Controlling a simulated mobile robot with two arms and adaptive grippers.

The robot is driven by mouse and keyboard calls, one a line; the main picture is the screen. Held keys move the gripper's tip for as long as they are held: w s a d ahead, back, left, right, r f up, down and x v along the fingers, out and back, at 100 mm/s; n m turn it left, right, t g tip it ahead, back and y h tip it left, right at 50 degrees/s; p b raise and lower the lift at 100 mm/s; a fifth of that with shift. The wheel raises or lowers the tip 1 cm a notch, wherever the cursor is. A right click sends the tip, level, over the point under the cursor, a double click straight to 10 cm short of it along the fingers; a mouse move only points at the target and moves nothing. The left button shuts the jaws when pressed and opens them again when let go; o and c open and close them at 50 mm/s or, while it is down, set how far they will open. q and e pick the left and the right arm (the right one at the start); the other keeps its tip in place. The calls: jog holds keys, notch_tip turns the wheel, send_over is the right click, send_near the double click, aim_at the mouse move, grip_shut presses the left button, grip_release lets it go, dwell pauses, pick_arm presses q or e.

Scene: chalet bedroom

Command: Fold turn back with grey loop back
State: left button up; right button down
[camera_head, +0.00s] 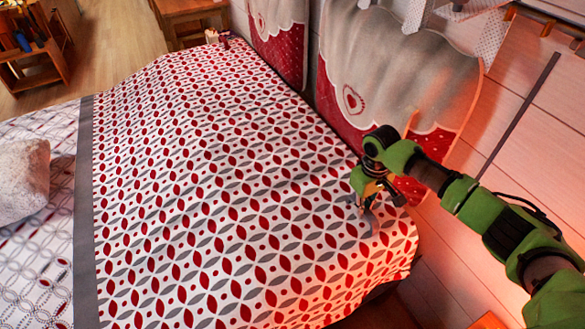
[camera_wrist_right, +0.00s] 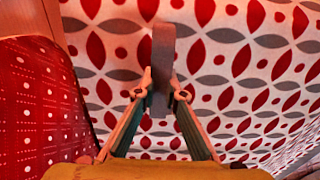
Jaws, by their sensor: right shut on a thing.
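A bedspread (camera_head: 240,190) with red and grey leaf shapes on white covers the bed. It appears spread out, with a plain grey band (camera_head: 85,215) along its left edge. My right gripper (camera_head: 366,203) is over the right part of the bedspread, close to the wall. In the right wrist view my right gripper (camera_wrist_right: 160,97) is shut on a grey loop (camera_wrist_right: 163,55), a narrow upright strip against the patterned cloth (camera_wrist_right: 235,60). The fingertips cover its lower part. Whether the loop is lifted off the cloth is hard to tell. My left gripper is not in view.
Red and white hangings with a heart (camera_head: 352,98) cover the wall behind the bed's right side. A red dotted cloth (camera_wrist_right: 40,110) stands close at the left of the right wrist view. A pale cushion (camera_head: 22,180) lies at the far left. Wooden furniture (camera_head: 190,14) stands at the back.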

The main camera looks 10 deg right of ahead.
notch_tip(320, 180, up, 8)
jog(key=a+h+p, duration=0.1)
jog(key=a+p, duration=0.1)
jog(key=p, duration=0.6)
jog(key=shift+s+a+f, duration=0.15)
jog(key=shift+s, duration=0.25)
jog(key=s+a+r+t+h+p, duration=0.1)
jog(key=a+r+p, duration=0.3)
jog(key=r+p, duration=0.3)
jog(key=p, duration=0.3)
jog(key=shift+s+r, duration=0.3)
jog(key=shift+a, duration=0.1)
